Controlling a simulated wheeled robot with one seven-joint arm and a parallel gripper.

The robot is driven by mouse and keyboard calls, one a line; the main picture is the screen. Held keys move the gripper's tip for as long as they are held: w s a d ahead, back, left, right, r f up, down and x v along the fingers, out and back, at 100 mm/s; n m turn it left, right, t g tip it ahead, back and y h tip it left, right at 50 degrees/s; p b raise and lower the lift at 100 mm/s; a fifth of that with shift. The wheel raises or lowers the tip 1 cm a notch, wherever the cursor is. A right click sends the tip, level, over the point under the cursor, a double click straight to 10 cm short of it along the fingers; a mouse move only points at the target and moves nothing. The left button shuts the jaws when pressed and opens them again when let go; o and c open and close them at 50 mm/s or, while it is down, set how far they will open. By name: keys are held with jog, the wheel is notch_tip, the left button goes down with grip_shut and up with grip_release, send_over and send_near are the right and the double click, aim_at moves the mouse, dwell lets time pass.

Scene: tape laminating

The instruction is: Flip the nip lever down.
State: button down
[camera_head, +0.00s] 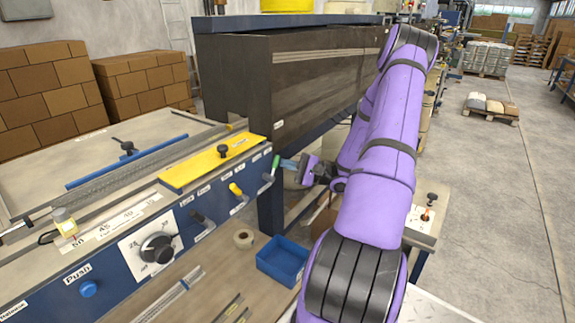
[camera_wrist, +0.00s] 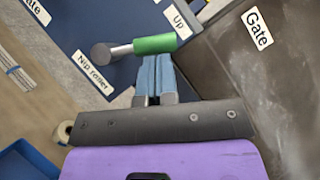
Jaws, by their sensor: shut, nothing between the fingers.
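The nip lever, with a green grip (camera_head: 276,162) and a metal arm, sits at the right end of the blue machine panel. Its green grip points upward in the head view. In the wrist view the green grip (camera_wrist: 155,44) lies toward the "Up" label (camera_wrist: 180,20), and its round metal end is near the "Nip relief" label (camera_wrist: 91,73). My gripper (camera_head: 284,163) is shut and empty, its blue fingertips right beside the green grip. In the wrist view my gripper's fingertips (camera_wrist: 156,62) reach the grip's lower edge; I cannot tell whether they touch.
A yellow-handled lever (camera_head: 237,190) and a dark-handled lever (camera_head: 201,219) stand left on the same panel. A blue bin (camera_head: 283,260) and a tape roll (camera_head: 243,238) are below. The dark "Gate" housing (camera_wrist: 265,90) is close on the right in the wrist view.

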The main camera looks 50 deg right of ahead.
jog(key=shift+a+r+n+g, duration=0.2)
jog(key=shift+r+n+g, duration=0.15)
jog(key=shift+n, duration=0.25)
jog(key=n, duration=0.1)
jog(key=a+r+n+g, duration=0.1)
jog(key=n, duration=0.1)
jog(key=a+n+g+h, duration=0.1)
jog(key=shift+s+r+n+g, duration=0.1)
jog(key=shift+r+n+g, duration=0.15)
jog(key=shift+r+n, duration=0.1)
jog(key=a+n+g+h, duration=0.1)
jog(key=a+n+h, duration=0.1)
jog(key=n, duration=0.1)
jog(key=shift+s+a+r+n+g, duration=0.1)
jog(key=shift+a+r+n+g, duration=0.2)
jog(key=shift+r+g, duration=0.1)
jog(key=shift+a+f, duration=0.1)
jog(key=shift+a, duration=0.25)
jog(key=shift+a, duration=0.15)
